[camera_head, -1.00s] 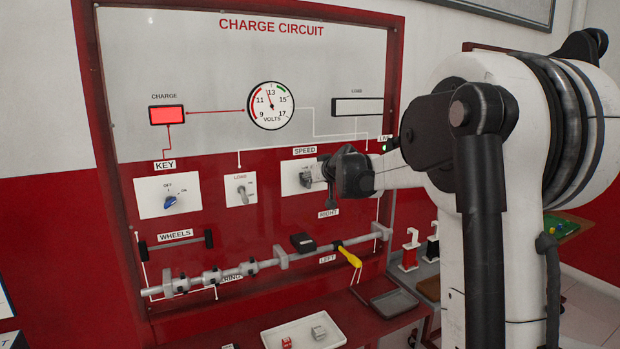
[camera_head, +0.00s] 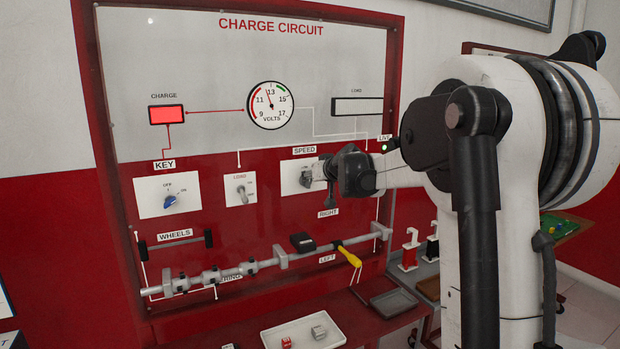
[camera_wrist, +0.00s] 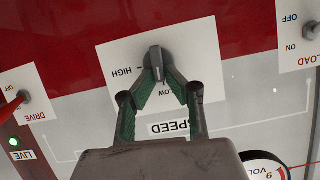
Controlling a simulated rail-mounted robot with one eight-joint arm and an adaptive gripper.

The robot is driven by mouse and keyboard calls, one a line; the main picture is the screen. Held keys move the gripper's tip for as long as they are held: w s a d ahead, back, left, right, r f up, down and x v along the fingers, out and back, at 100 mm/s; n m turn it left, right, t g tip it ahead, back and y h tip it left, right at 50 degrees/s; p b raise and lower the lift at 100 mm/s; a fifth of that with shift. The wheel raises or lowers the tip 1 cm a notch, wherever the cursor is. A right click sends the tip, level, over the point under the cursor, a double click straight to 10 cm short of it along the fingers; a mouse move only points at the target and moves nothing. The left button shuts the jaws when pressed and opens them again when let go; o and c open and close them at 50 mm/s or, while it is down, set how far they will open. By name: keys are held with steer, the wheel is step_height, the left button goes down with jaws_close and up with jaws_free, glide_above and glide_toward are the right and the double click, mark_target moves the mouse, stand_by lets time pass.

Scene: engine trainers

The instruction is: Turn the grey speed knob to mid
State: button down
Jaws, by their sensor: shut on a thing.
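The grey speed knob (camera_wrist: 156,62) sits on a white plate (camera_wrist: 112,50) marked HIGH and LOW, above the SPEED label in the wrist view. My gripper (camera_wrist: 158,77) is shut on the knob, with one green-padded finger on each side. The knob's ridge runs roughly up and down in the wrist view, and a HIGH mark lies to its left. In the head view the knob (camera_head: 306,178) shows at the left of my gripper (camera_head: 318,174), which hides the plate's right part.
A load switch (camera_head: 240,191) and a blue key knob (camera_head: 170,201) lie left of the speed plate. A red drive lever (camera_wrist: 14,105) is nearby in the wrist view. Below run a grey shaft (camera_head: 325,247) and a yellow-handled lever (camera_head: 349,257). The volt gauge (camera_head: 270,105) is above.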

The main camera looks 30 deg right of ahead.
steer(key=shift+d+f+m+t+y+b, duration=0.1)
steer(key=shift+d+m+y+b, duration=0.2)
steer(key=shift+m+y, duration=0.45)
steer(key=shift+d+f+m+t+y+b, duration=0.2)
steer(key=shift+m+y, duration=0.25)
steer(key=shift+m, duration=0.6)
steer(key=shift+d+f+m+y+b, duration=0.1)
steer(key=shift+d+m+y+b, duration=0.2)
steer(key=shift+m+y, duration=0.45)
steer(key=shift+a+m, duration=0.1)
steer(key=shift+m, duration=0.15)
steer(key=c, duration=1.8)
jaws_free()
steer(key=v, duration=1.2)
